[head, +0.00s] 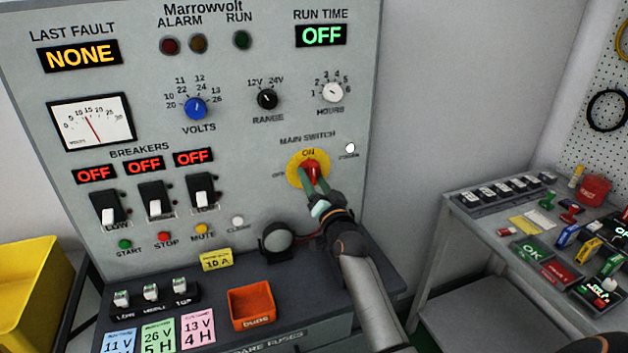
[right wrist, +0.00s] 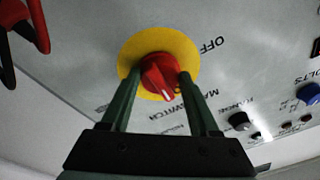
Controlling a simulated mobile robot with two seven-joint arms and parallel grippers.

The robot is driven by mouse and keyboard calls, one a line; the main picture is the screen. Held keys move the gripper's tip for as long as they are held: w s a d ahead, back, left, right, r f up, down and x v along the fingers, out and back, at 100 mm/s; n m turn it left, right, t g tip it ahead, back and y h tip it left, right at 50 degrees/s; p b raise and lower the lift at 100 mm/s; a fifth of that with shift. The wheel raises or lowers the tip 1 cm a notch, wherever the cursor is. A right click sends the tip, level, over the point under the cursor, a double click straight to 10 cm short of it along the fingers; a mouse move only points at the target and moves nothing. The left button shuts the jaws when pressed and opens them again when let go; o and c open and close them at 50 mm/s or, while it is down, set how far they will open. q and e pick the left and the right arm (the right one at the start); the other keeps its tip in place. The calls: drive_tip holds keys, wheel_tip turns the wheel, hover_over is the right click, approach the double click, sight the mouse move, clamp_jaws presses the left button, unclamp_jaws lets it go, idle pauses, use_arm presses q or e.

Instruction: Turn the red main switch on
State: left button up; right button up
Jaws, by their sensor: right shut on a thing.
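The red main switch (head: 312,171) is a rotary knob on a round yellow plate (head: 294,168) on the grey panel. ON is printed above it and OFF to its left. My right gripper (head: 317,186) is shut on the red knob, with one green finger on each side. In the right wrist view the knob (right wrist: 157,74) sits between the fingertips. That view is turned over. The white mark on the knob points toward the MAIN SWITCH lettering, roughly the ON side. The fingers hide part of the knob in the head view. My left gripper is not seen.
The RUN TIME display (head: 321,35) reads OFF, as do the breaker displays (head: 144,163). A round dark knob-like part (head: 277,239) juts out below the switch. An orange bin (head: 252,306) stands on the ledge. A cluttered side table (head: 478,232) is at right.

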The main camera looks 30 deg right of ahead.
idle(0.4)
drive_tip(key=o, duration=1.4)
drive_tip(key=shift+c, duration=0.2)
drive_tip(key=b+v, duration=0.1)
drive_tip(key=v, duration=1.1)
drive_tip(key=shift+s, duration=0.3)
